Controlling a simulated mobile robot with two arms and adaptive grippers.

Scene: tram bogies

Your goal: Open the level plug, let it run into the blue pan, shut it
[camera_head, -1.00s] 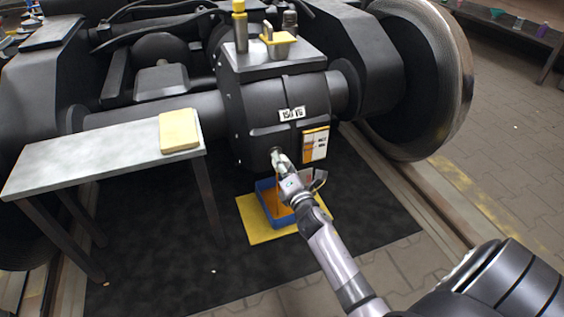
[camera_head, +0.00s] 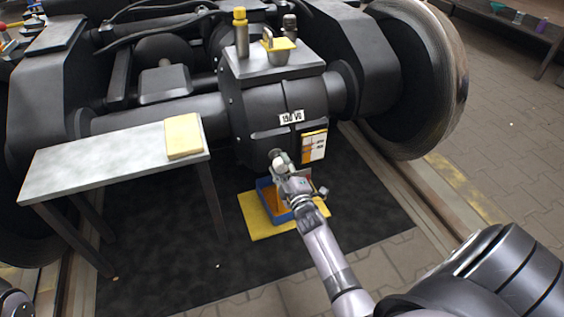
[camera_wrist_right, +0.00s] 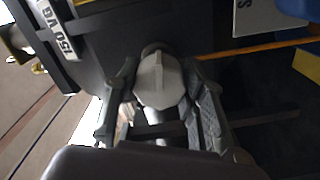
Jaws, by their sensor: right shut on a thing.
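The level plug (camera_wrist_right: 158,82) is a pale grey faceted knob low on the dark gear housing (camera_head: 262,105). My right gripper (camera_head: 281,163) is at the housing's lower front. In the right wrist view its two fingers (camera_wrist_right: 160,100) are on either side of the plug, shut on it. A thin amber stream (camera_wrist_right: 250,47) runs from beside the plug towards the blue pan. The blue pan (camera_head: 264,190) stands below the plug on a yellow mat, with amber liquid in it; my gripper and arm partly cover it.
The yellow mat (camera_head: 257,227) lies on a dark floor sheet. A grey side table (camera_head: 100,160) with a yellow cloth (camera_head: 183,136) stands to the left. A yellow-capped bottle (camera_head: 241,35) and a yellow-topped vessel (camera_head: 279,52) stand on the housing. A large wheel (camera_head: 425,85) is at the right.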

